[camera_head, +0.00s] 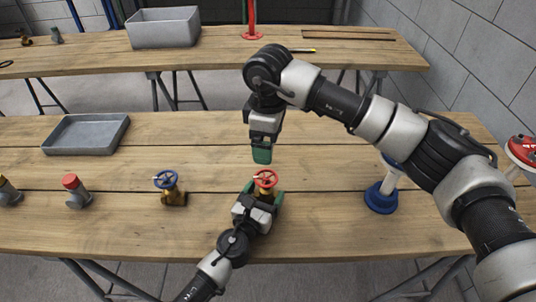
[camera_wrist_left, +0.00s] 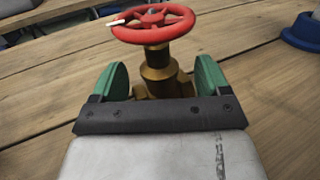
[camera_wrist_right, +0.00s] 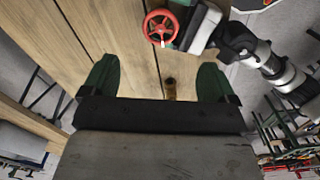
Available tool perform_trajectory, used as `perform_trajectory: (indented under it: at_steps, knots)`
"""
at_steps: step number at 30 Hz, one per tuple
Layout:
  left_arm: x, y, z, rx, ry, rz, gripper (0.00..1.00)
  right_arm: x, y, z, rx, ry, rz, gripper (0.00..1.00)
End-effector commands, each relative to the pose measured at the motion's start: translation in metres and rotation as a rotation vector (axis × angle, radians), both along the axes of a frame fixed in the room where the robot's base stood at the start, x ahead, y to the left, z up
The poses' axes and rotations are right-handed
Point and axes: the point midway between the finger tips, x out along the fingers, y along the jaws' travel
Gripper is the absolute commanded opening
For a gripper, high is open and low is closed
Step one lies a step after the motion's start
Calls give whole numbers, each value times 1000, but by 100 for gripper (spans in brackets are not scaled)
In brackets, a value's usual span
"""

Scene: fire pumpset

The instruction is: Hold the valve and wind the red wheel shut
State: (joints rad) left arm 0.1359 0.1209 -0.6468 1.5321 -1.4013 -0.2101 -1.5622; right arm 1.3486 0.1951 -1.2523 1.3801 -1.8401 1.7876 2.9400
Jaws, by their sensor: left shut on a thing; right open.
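The brass valve with the red wheel (camera_head: 265,178) stands upright on the near wooden table. My left gripper (camera_head: 262,196) is shut on its brass body. In the left wrist view, the green fingers sit either side of the brass body (camera_wrist_left: 158,72), below the red wheel (camera_wrist_left: 153,23), which has a short white mark at its left rim. My right gripper (camera_head: 262,155) is open and empty, behind and above the wheel, pointing down. In the right wrist view, the red wheel (camera_wrist_right: 161,27) lies beyond the fingers, apart from them.
A brass valve with a blue wheel (camera_head: 167,182) stands to the left, with a red-capped fitting (camera_head: 74,188) further left. A grey tray (camera_head: 85,148) lies at the back left. A blue-based stand (camera_head: 381,197) is on the right, under my right arm. Bare table separates them.

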Motion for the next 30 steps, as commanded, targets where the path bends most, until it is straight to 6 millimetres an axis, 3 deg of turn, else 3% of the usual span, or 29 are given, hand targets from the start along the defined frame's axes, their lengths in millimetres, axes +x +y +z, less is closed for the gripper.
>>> perform_trajectory:
  at_steps: [4, 12, 13, 17, 25, 30]
  knots:
    - [0, 0, 2, -1, -3, 0, 37, 0, 0, 11, -1, 0, 0, 88]
    - [0, 0, 2, -1, -3, 0, 37, 0, 0, 12, -1, 0, 0, 88]
    - [0, 0, 2, -1, -3, 0, 81, 0, 0, 12, -1, 0, 0, 88]
    - [0, 0, 1, -1, -2, 0, 100, 0, 0, 12, -1, 0, 0, 88]
    - [-2, 1, 0, 0, 0, 0, 100, 0, 0, 12, -1, 0, 0, 88]
    - [-22, 10, -1, 2, 1, 0, 100, 0, 0, 12, -1, 0, 0, 88]
